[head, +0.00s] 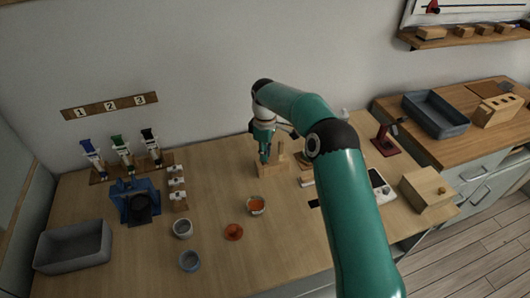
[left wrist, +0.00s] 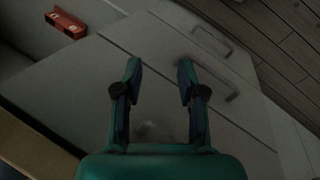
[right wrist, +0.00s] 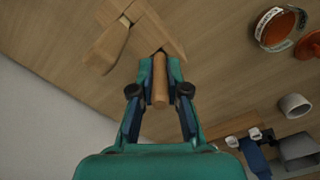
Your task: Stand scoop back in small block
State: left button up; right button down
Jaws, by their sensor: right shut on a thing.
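My right gripper (head: 264,157) points down over the small wooden block (head: 273,171) at the back middle of the table. In the right wrist view the gripper (right wrist: 160,68) is shut on the scoop's round wooden handle (right wrist: 160,92). The small block (right wrist: 158,38) lies right beyond the fingertips. The scoop's lower end is hidden, so I cannot tell whether it sits in the block. A pale upright wooden piece (head: 281,148) stands at the block beside my gripper. My left gripper (left wrist: 160,75) is open and empty, facing cabinet fronts; it is outside the head view.
An orange-filled bowl (head: 256,205), an orange dish (head: 233,232) and small cups (head: 182,228) stand in front of the block. A blue device (head: 136,203) and grey tray (head: 74,246) are left. A wooden box (head: 427,190) and dark red stand (head: 384,142) are right.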

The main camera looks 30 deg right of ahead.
jog(key=shift+f, duration=0.2)
dwell(0.5)
jog(key=c, duration=1.1)
grip_release()
jog(key=shift+r, duration=0.1)
jog(key=shift+r+p, duration=2.25)
jog(key=shift+r, duration=0.2)
notch_tip(320, 180, up, 12)
jog(key=shift+f, duration=0.1)
